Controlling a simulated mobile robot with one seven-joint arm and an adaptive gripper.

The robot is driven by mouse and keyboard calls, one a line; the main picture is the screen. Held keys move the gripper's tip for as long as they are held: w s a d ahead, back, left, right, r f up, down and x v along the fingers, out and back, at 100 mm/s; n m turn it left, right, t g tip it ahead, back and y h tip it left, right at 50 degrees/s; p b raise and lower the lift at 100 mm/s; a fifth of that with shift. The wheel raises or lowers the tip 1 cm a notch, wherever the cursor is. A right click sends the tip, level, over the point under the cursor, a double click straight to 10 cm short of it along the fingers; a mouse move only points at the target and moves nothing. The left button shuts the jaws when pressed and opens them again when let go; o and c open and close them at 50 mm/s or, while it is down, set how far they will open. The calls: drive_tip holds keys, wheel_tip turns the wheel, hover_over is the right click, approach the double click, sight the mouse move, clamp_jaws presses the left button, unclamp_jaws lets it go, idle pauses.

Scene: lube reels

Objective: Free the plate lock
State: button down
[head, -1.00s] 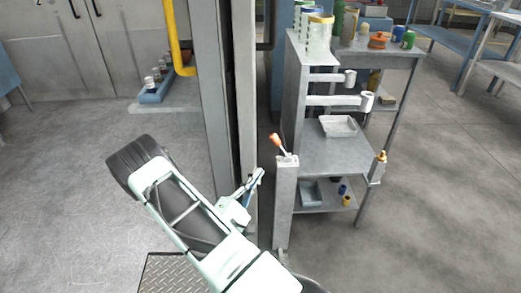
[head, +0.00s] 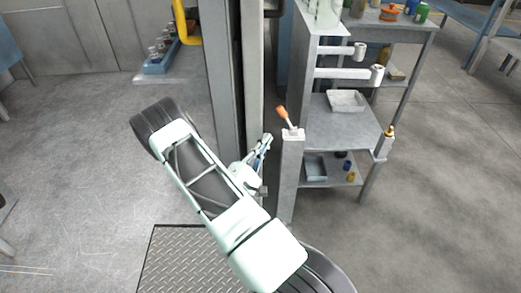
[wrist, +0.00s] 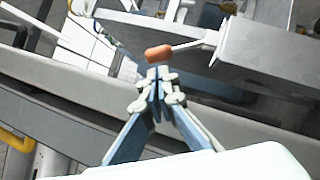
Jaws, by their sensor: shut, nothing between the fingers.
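A lever with an orange handle (head: 282,113) stands on top of a grey post (head: 291,170), its handle tilted to the left. No part is marked as the plate lock, so I cannot tell for certain whether this lever is it. My gripper (head: 267,140) is shut and empty, just left of the post top and below the handle in the head view. In the wrist view the orange handle (wrist: 158,52) lies just beyond my shut fingertips (wrist: 158,75). I cannot tell whether they touch. The lever's white rod runs right to its base.
A grey shelf unit (head: 340,122) with a tray (head: 346,101) and white arms stands right of the post. A tall grey column (head: 223,100) rises behind my gripper. A tread plate (head: 180,262) lies on the floor in front. Open floor is at left and right.

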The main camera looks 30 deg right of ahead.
sight(281, 115)
drive_tip(key=b+x, duration=0.1)
drive_tip(key=x, duration=0.7)
drive_tip(key=shift+d+r, duration=0.1)
drive_tip(key=shift+r, duration=0.05)
drive_tip(key=shift+d+r+m, duration=0.15)
drive_tip(key=shift+m, duration=0.25)
